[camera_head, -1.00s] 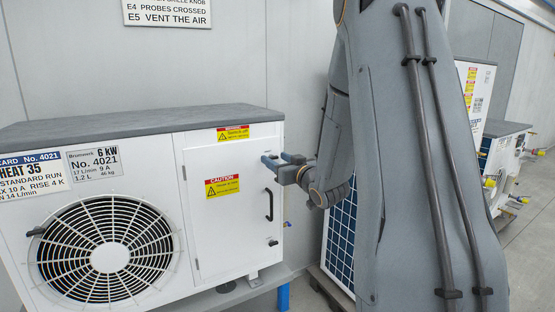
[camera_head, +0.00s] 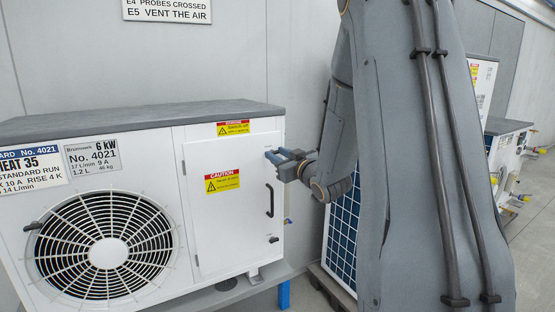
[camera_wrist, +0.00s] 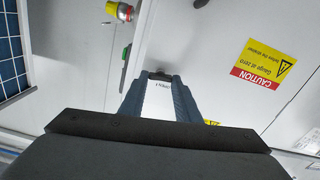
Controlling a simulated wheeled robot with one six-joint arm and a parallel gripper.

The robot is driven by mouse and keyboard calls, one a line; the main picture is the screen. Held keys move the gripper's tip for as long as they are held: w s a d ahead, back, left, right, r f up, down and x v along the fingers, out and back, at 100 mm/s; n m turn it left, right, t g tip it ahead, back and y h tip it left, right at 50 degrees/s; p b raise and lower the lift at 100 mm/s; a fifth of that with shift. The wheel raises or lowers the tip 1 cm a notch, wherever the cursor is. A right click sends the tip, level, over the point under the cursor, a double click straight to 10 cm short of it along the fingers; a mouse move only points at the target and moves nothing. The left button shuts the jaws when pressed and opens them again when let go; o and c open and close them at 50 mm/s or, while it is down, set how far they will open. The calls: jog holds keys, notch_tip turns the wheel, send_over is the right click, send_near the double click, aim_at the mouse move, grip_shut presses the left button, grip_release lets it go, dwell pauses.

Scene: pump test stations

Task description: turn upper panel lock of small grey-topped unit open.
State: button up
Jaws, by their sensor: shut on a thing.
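The small grey-topped unit (camera_head: 130,122) is a white cabinet with a fan grille at left and a white side panel (camera_head: 225,215) at right. My gripper (camera_head: 271,156) is at the upper right edge of that panel. In the wrist view, my gripper's two blue-grey fingers (camera_wrist: 160,80) close on the small dark upper panel lock (camera_wrist: 160,73). The fingers mostly hide this lock, so its exact angle cannot be told. A second, lower dark lock (camera_head: 273,239) sits near the panel's lower right, below a black bar handle (camera_head: 269,200).
A yellow caution label (camera_head: 222,181) is on the panel and also shows in the wrist view (camera_wrist: 264,64). A blue-gridded unit (camera_head: 341,235) stands to the right, behind my arm. A red and yellow fitting (camera_wrist: 119,11) shows at the top of the wrist view.

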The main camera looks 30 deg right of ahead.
jog(key=n+b, duration=1.4)
jog(key=b, duration=0.1)
jog(key=shift+a+f+n, duration=0.15)
jog(key=shift+f+n, duration=0.05)
jog(key=shift+n, duration=0.2)
jog(key=shift+b, duration=0.35)
jog(key=o, duration=1)
jog(key=shift+o, duration=0.2)
